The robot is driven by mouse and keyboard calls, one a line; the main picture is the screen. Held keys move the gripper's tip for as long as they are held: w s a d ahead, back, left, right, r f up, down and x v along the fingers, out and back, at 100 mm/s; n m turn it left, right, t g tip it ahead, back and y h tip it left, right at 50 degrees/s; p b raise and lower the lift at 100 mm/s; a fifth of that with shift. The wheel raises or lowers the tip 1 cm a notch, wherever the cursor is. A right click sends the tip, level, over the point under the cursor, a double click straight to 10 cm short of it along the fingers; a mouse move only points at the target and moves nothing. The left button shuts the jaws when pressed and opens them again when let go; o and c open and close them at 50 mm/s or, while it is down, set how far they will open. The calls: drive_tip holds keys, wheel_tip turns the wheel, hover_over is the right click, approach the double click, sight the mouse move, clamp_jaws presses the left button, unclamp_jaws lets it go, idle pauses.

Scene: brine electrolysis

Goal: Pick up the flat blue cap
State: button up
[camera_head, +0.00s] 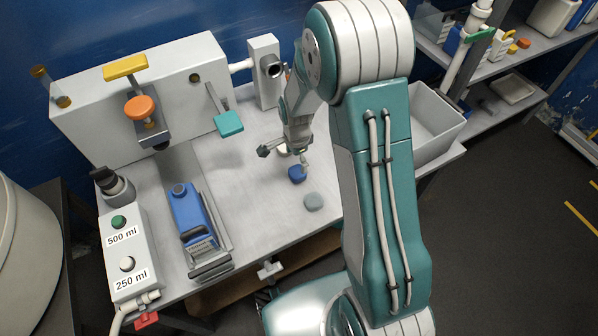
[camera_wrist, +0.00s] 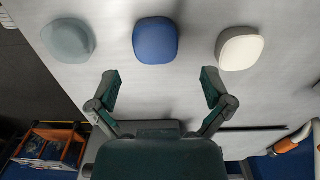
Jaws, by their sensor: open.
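The flat blue cap (camera_head: 297,173) lies on the grey worktop. It also shows in the wrist view (camera_wrist: 155,40), top centre, between a grey-green cap (camera_wrist: 68,40) on the left and a cream-white cap (camera_wrist: 240,47) on the right. My gripper (camera_head: 284,157) is just above the worktop, close to the blue cap. In the wrist view my gripper (camera_wrist: 160,84) has its two fingers spread wide with nothing between them. The blue cap is beyond the fingertips, roughly centred on the gap. The grey-green cap (camera_head: 313,201) lies in front of the blue one in the head view.
A blue bottle (camera_head: 187,210) lies in a holder at left, beside a button box (camera_head: 127,245) marked 500 ml and 250 ml. A pale machine (camera_head: 175,90) with coloured handles stands along the back. A grey bin (camera_head: 436,122) stands at right. Worktop around the caps is mostly bare.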

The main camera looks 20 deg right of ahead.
sight(297, 171)
drive_tip(key=f, duration=0.4)
drive_tip(key=shift+s+a+f, duration=0.15)
drive_tip(key=shift+s+f, duration=0.1)
drive_tip(key=shift+f, duration=0.05)
drive_tip(key=shift+d+f, duration=0.2)
drive_tip(key=shift+f, duration=0.15)
drive_tip(key=c, duration=0.6)
drive_tip(key=shift+a, duration=0.1)
drive_tip(key=shift+c, duration=1.1)
